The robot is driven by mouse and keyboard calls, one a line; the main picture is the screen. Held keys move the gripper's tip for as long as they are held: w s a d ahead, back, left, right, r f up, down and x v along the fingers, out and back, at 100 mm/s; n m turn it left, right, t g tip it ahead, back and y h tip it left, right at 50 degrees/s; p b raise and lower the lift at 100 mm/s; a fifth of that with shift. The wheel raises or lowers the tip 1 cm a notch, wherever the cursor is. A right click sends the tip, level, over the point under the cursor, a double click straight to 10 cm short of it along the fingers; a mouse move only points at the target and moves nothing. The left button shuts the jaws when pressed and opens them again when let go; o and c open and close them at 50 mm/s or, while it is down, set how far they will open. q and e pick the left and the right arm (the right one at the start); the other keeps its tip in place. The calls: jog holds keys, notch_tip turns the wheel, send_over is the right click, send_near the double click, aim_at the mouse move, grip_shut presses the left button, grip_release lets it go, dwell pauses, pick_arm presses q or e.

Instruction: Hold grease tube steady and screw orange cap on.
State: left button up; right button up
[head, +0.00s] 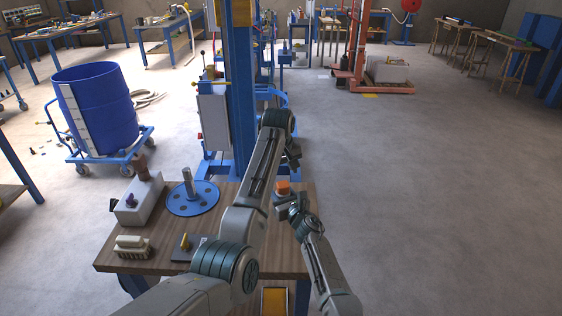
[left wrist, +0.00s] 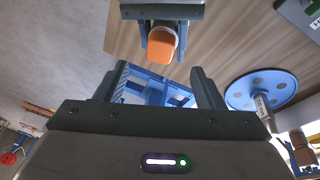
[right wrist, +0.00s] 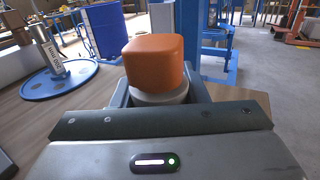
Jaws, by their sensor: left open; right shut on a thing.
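The orange cap (head: 283,187) sits on the pale end of the grease tube (right wrist: 160,97). I cannot tell whether its thread is engaged. My right gripper (right wrist: 160,90) is shut around the tube just below the cap, and its jaws hide most of the tube. The cap fills the space above those jaws in the right wrist view (right wrist: 155,62). My left gripper (left wrist: 161,82) is open and empty. In the head view my left gripper (head: 293,156) hangs above the cap, apart from it. The cap is beyond the open fingers in the left wrist view (left wrist: 162,47).
The wooden table (head: 125,258) carries a blue disc with a post (head: 192,200), a grey box (head: 140,203), a brush (head: 131,247) and a dark plate with a yellow piece (head: 187,245). A blue column (head: 241,100) stands behind. Open floor (head: 430,180) lies to the right.

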aim_at(283, 184)
pick_arm(q)
jog(key=x, duration=0.6)
jog(key=shift+f, duration=0.3)
jog(key=c, duration=1.1)
jog(key=o, duration=0.5)
jog(key=c, duration=0.4)
jog(key=shift+m+h, duration=0.5)
jog(key=shift+m, duration=1.2)
jog(key=shift+c, duration=0.2)
jog(key=shift+w+a, duration=0.1)
jog(key=m+g, duration=0.1)
jog(key=m, duration=0.2)
jog(key=shift+h, duration=0.3)
